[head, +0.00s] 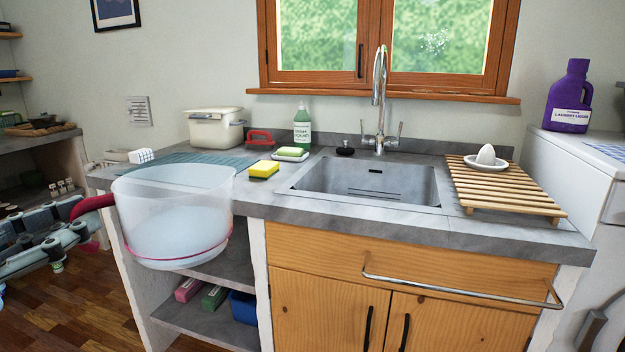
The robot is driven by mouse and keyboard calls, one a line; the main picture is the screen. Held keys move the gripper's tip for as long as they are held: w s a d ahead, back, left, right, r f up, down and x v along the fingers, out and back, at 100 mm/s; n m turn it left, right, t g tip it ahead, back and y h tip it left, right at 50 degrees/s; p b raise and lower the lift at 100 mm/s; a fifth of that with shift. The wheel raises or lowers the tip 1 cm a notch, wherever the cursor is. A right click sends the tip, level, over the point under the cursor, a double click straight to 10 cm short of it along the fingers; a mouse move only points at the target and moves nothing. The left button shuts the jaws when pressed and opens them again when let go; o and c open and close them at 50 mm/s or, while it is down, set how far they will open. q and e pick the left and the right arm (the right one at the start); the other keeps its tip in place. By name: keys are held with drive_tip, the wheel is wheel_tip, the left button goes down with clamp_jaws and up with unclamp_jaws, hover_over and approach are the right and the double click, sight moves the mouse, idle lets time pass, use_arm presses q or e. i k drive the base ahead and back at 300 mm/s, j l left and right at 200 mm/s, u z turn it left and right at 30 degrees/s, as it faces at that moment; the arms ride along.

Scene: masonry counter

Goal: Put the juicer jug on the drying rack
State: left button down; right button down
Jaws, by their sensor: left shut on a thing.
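The juicer jug (175,215) is a large translucent tub with a pinkish-red band low on its side and a red handle at its left. My left gripper (78,228) is shut on the jug at its handle side and holds it upright in front of the counter's left part. The exact grip on the handle is hard to make out. The drying rack (508,188) is a slatted wooden rack on the counter right of the sink. A white ribbed juicer cone piece (486,157) lies on its far part. My right gripper is not in view.
The sink (370,184) with its tall tap (379,100) lies between jug and rack. A yellow sponge (264,170), soap bottle (302,128) and cream bin (214,128) stand left of it. A steel rail (460,288) juts from the front. The rack's near slats are bare.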

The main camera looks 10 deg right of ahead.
sight(503, 197)
drive_tip(key=i+j+z, duration=0.2)
drive_tip(key=z, duration=0.15)
drive_tip(key=i+j+z, duration=0.15)
drive_tip(key=j+z, duration=0.2)
drive_tip(key=i+j+z, duration=0.15)
drive_tip(key=j+z, duration=0.55)
drive_tip(key=i, duration=0.05)
